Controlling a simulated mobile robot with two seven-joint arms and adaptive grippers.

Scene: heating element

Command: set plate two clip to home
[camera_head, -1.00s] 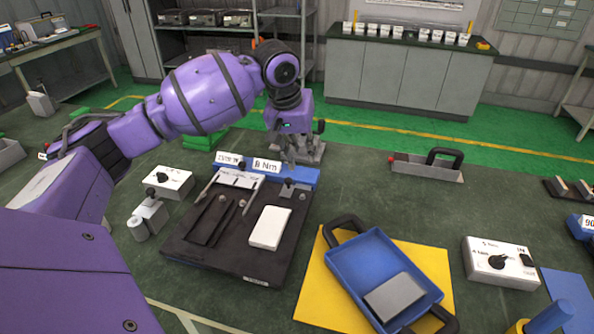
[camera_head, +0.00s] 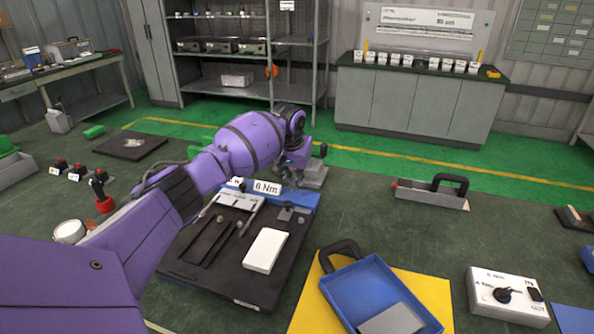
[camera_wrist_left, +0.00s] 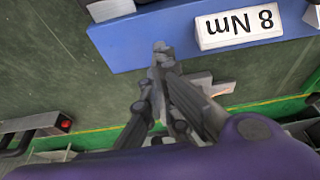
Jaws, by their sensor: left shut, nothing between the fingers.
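A dark board (camera_head: 232,279) lies on the green table. It carries a white plate (camera_head: 265,250), dark strips at its left, and a small grey clip-like part (camera_head: 286,212) at its back edge. I cannot tell for sure which part is the plate two clip. A blue bar (camera_head: 303,198) with an "8 Nm" label (camera_head: 267,187) stands behind the board and also shows in the left wrist view (camera_wrist_left: 150,38). My left gripper (camera_head: 293,182) is shut and empty at the bar; its fingertips (camera_wrist_left: 161,50) overlap the bar's edge in the wrist view. Contact is unclear. My right gripper is out of view.
A blue tray (camera_head: 350,285) with a black handle stands on a yellow mat (camera_head: 425,288), right of the board. A white switch box (camera_head: 506,293) is farther right. A grey holder with a black handle (camera_head: 430,193) stands behind. Table between is clear.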

